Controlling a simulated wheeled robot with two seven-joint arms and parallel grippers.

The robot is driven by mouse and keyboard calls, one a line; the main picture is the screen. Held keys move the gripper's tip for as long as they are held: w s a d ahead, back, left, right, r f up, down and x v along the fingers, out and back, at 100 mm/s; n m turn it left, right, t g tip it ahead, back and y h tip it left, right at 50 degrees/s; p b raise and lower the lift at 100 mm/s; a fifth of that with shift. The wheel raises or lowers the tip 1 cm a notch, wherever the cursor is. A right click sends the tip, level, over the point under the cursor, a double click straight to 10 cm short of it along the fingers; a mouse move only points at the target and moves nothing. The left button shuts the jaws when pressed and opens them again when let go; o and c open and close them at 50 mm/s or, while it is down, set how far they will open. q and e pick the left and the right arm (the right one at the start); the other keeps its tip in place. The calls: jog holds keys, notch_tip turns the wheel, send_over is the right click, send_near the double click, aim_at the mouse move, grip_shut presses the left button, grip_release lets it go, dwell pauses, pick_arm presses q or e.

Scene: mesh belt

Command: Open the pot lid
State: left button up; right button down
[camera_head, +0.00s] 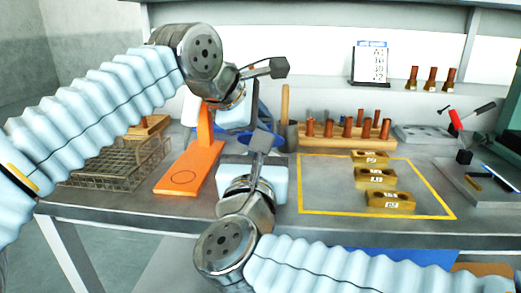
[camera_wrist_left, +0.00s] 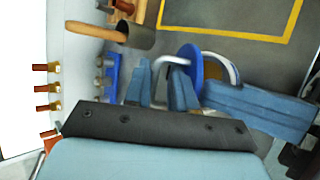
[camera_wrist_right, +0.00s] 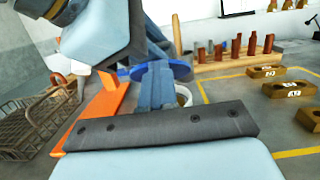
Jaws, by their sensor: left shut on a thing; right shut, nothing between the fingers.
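The blue lid (camera_wrist_right: 181,70) shows in the right wrist view, roughly level over a white pot (camera_wrist_right: 184,95). I cannot tell whether it touches the rim. In the left wrist view the lid (camera_wrist_left: 190,62) is a blue disc in front of a curved white edge. My right gripper (camera_wrist_right: 154,72) is shut and empty, in front of the pot. In the head view the lid (camera_head: 262,138) is partly hidden, and my right gripper covers most of the pot.
An orange stand (camera_head: 188,168) and a wire basket (camera_head: 115,168) are to the left. Several gold blocks (camera_head: 375,178) lie inside a yellow outline to the right. A wooden rack of copper pegs (camera_head: 345,133) is behind. Bare bench shows within the outline.

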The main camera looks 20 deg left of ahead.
pick_arm(q)
jog(key=shift+s+d, duration=0.1)
jog(key=shift+s, duration=0.05)
pick_arm(e)
jog(key=shift+w+d+r, duration=0.15)
jog(key=shift+w, duration=0.1)
